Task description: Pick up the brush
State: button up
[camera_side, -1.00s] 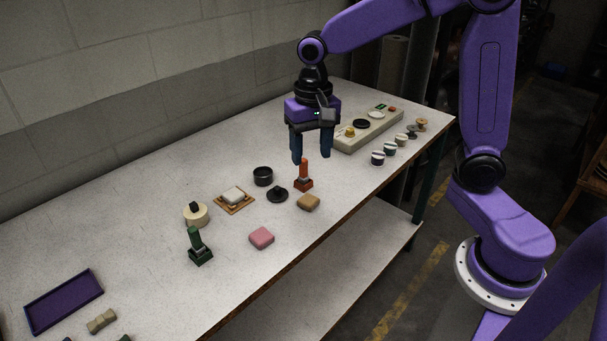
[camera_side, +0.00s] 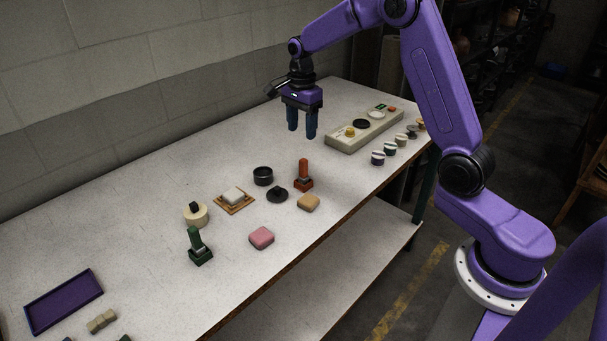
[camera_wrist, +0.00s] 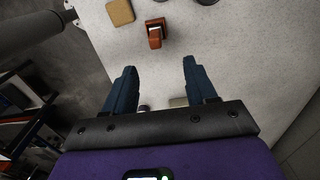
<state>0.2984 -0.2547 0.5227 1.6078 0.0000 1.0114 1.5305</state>
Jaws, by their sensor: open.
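Two upright brush-like tools stand on the table. My gripper (camera_side: 302,134) is open and empty, raised above the table behind the orange-red one in the side view. In the wrist view, the orange-red tool (camera_wrist: 155,33) shows from above, beyond my open fingers (camera_wrist: 160,67) and between their lines. Nothing touches the fingers. The green tool is not seen in the wrist view.
A tan block (camera_side: 308,202) and a black knobbed disc (camera_side: 277,194) stand close to the orange-red tool, with a black cup (camera_side: 263,176) behind. A pink block (camera_side: 261,238) lies near the front edge. A control panel (camera_side: 345,143) and small jars (camera_side: 378,158) are to the right.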

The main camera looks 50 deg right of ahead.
aim_at(303, 172)
notch_tip(303, 172, down, 9)
jog(key=shift+f, duration=0.15)
jog(key=shift+s+a+f, duration=0.1)
jog(key=shift+s+f, duration=0.1)
jog(key=shift+f, duration=1.15)
jog(key=shift+s+f, duration=0.2)
jog(key=shift+f, duration=1.1)
grip_shut()
